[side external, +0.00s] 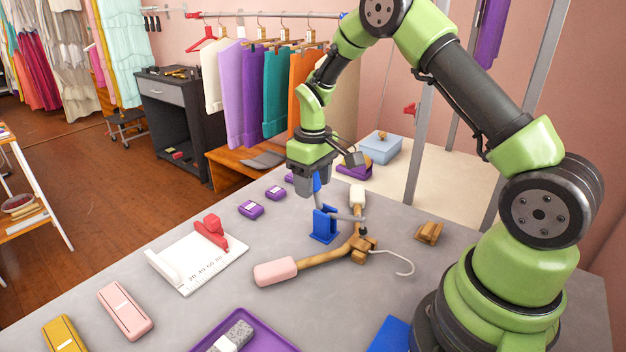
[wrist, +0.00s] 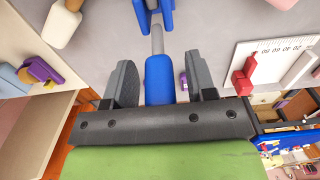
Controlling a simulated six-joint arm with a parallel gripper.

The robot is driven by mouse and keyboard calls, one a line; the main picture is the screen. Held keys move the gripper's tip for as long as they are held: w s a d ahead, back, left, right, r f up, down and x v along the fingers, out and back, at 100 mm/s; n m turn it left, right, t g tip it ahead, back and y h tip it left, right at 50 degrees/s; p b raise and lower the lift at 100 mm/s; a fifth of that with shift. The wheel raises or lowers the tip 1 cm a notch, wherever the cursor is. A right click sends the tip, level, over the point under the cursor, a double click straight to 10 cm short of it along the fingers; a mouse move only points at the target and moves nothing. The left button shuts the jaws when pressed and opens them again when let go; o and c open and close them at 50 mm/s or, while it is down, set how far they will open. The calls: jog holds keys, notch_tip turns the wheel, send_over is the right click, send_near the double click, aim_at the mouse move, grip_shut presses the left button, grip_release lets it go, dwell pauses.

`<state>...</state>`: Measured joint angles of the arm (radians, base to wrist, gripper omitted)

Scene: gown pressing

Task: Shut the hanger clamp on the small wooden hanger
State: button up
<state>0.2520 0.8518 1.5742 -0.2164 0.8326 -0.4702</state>
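The wooden hanger (side external: 322,258) lies on the grey table, with a pink pad on one arm, a pale pad on the other and a metal hook at right. The hanger clamp has a blue base (side external: 325,226) beside the hanger. Its grey bar reaches right toward the hanger; contact cannot be told. The clamp's blue handle (wrist: 159,78) stands up on a grey shaft. My gripper (side external: 313,190) points down over it. In the wrist view my gripper (wrist: 161,82) is open, with a finger on each side of the handle and gaps between.
A white ruled board (side external: 205,265) with a red block lies at left. Purple blocks (side external: 250,209), a pink case (side external: 125,310), a purple tray (side external: 270,340) and a wooden block (side external: 429,232) are around the table. A blue box (side external: 374,148) is behind.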

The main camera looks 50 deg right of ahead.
grip_shut()
jog(key=shift+s+a+r+t, duration=0.15)
jog(key=shift+s+t, duration=0.65)
jog(key=shift+t, duration=0.5)
jog(key=shift+s, duration=0.1)
jog(key=shift+o, duration=0.7)
grip_release()
jog(key=shift+t, duration=0.3)
jog(key=v, duration=1)
